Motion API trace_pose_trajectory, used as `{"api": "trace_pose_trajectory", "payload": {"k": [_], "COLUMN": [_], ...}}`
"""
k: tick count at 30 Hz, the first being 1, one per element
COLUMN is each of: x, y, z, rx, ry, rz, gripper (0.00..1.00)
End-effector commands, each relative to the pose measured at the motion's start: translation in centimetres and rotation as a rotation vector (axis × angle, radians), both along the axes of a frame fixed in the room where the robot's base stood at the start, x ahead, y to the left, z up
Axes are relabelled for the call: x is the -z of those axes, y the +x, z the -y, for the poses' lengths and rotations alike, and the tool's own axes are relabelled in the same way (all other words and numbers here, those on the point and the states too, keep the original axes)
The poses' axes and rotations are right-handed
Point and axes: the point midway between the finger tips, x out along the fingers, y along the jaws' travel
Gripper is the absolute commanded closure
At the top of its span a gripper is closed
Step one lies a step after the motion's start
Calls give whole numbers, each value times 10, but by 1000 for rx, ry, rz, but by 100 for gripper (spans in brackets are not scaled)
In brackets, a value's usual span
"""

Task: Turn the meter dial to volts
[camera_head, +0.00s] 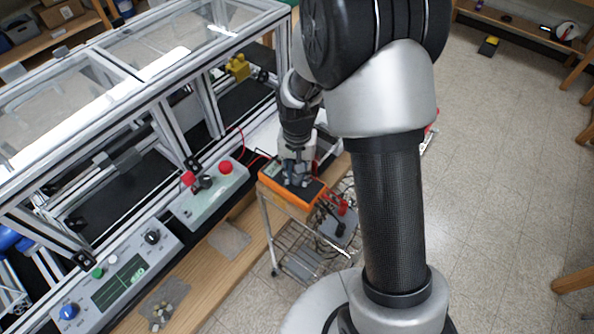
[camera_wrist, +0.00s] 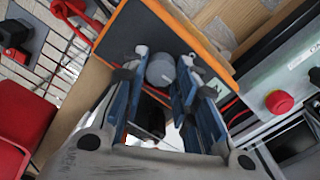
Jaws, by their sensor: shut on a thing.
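The meter (camera_head: 290,186) is an orange-edged box with a dark face. It lies on a small wooden-topped cart beside the bench. In the wrist view its dark face and orange edge (camera_wrist: 189,31) fill the upper middle. The meter dial (camera_wrist: 160,69) is a round grey knob on that face. My gripper (camera_head: 296,181) reaches down over the meter. In the wrist view its two blue fingers (camera_wrist: 163,68) stand on either side of the dial and are shut on it. The dial's pointer and markings cannot be read; in the head view the gripper hides the dial.
The aluminium extrusion frame (camera_head: 157,115) stands at left on the wooden bench. A control box with red buttons (camera_head: 226,167) and a panel with a blue knob (camera_head: 68,312) are near. Red leads (camera_wrist: 73,23) and a wire rack (camera_head: 309,262) lie around the cart.

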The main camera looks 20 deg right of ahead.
Motion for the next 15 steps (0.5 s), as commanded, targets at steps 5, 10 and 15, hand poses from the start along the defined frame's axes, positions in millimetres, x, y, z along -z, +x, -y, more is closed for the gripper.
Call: {"api": "trace_pose_trajectory", "payload": {"k": [5, 10, 15], "x": [0, 0, 0], "y": [0, 0, 0], "z": [0, 0, 0], "rx": [33, 41, 41], "ry": [0, 0, 0], "rz": [1, 1, 1], "gripper": [97, 97, 97]}}
